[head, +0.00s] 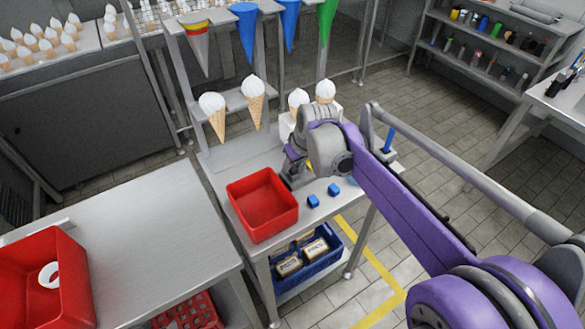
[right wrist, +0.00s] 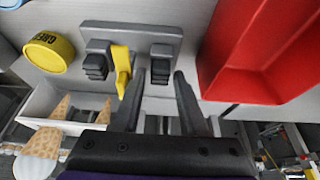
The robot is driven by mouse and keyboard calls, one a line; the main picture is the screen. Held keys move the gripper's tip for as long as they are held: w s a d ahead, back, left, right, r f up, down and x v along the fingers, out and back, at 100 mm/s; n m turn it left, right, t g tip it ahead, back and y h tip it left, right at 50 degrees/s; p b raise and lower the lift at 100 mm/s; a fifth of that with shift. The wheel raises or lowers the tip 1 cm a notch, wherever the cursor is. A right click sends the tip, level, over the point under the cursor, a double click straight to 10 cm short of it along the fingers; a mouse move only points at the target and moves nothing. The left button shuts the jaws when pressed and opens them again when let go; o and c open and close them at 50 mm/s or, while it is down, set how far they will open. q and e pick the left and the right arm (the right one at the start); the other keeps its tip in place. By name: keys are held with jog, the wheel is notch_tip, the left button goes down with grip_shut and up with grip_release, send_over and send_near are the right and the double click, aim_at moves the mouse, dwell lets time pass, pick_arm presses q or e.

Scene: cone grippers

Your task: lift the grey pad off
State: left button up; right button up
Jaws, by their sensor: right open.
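In the right wrist view, a grey bracket plate (right wrist: 130,36) carries two dark grey ribbed pads, a left one (right wrist: 96,66) and a right one (right wrist: 160,68). A yellow piece (right wrist: 121,68) sits between them. My right gripper (right wrist: 158,82) is open and empty, its two dark fingers pointing toward the right pad, which shows between the fingertips. I cannot tell whether a finger touches it. In the head view my right gripper (head: 289,178) is down at the table behind the red bin, and the arm hides the bracket. My left gripper is not in view.
A red bin (head: 262,205) stands beside my right gripper; it also shows in the right wrist view (right wrist: 265,50). Two blue blocks (head: 313,201) lie to its right. A yellow lettered lid (right wrist: 48,52) and ice-cream cones (head: 254,102) are near. The left table (head: 130,215) has bare room.

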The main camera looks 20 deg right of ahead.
jog(key=shift+c, duration=0.3)
grip_shut()
jog(key=shift+r, duration=0.1)
notch_tip(320, 180, up, 10)
jog(key=p, duration=0.1)
notch_tip(320, 180, up, 5)
jog(key=p, duration=0.4)
send_over(294, 167)
dwell(0.6)
jog(key=shift+s+b, duration=0.15)
jog(key=shift+b, duration=0.15)
